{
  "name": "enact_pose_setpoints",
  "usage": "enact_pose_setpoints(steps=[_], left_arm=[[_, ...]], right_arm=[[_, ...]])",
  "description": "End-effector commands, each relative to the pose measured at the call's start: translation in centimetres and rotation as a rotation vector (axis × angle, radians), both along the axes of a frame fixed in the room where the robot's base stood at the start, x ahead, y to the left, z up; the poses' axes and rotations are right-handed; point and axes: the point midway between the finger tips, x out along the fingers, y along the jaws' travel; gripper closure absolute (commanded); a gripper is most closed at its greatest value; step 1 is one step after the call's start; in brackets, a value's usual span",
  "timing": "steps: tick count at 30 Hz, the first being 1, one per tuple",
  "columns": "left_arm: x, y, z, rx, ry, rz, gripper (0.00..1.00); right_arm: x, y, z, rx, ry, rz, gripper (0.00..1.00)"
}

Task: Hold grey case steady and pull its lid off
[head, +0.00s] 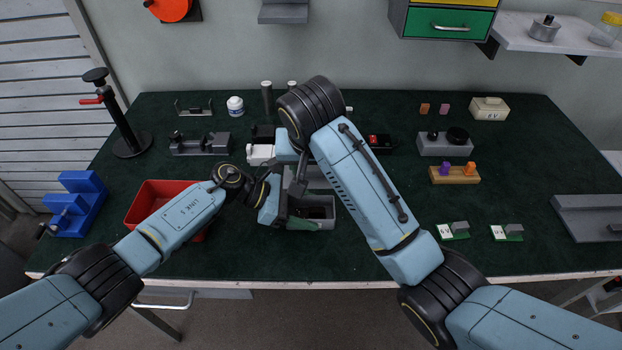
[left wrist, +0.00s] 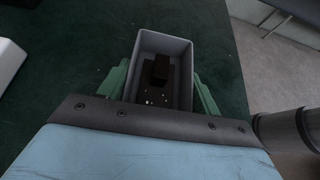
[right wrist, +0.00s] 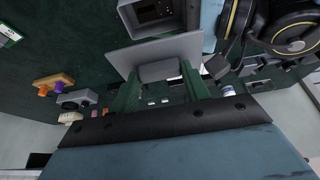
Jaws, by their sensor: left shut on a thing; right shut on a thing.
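The grey case (head: 325,222) stands on the dark green table top, open, with a dark block and small bright specks inside. It also shows in the left wrist view (left wrist: 179,41). My left gripper (left wrist: 160,75) is shut on it, one green finger along each side. The flat grey lid (right wrist: 150,52) is off the case and apart from it. My right gripper (right wrist: 160,78) is shut on the lid's block-shaped handle (right wrist: 158,71). In the head view my right arm hides most of the lid.
A red bin (head: 150,195) stands left of the case, partly behind my left arm. A white and dark device (head: 260,153) sits behind. Small green-based parts (head: 455,230) lie to the right. The table between the case and these parts is partly under my right arm.

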Motion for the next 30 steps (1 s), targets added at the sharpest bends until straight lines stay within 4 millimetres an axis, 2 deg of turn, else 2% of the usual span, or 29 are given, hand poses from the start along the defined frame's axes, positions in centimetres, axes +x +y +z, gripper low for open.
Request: enact_pose_setpoints(steps=[3, 15, 25, 26, 30], left_arm=[[-0.1, -0.1, -0.1, 0.0, 0.001, -0.003, 0.62], [-0.1, -0.1, -0.1, 0.0, 0.001, -0.003, 0.62], [-0.1, -0.1, -0.1, 0.0, 0.001, -0.003, 0.62], [-0.1, -0.1, -0.1, -0.001, 0.001, -0.003, 0.35], [-0.1, -0.1, 0.0, -0.001, 0.001, -0.003, 0.17]], right_arm=[[0.0, 0.1, 1.4, 0.001, -0.002, 0.002, 0.81], [0.0, 0.0, 4.4, 0.001, -0.001, 0.0, 0.81], [0.0, 0.0, 4.8, 0.0, 0.001, 0.001, 0.81], [0.0, 0.0, 4.8, 0.0, 0.001, 0.001, 0.81], [0.0, 0.0, 4.8, 0.0, 0.001, 0.001, 0.81]])
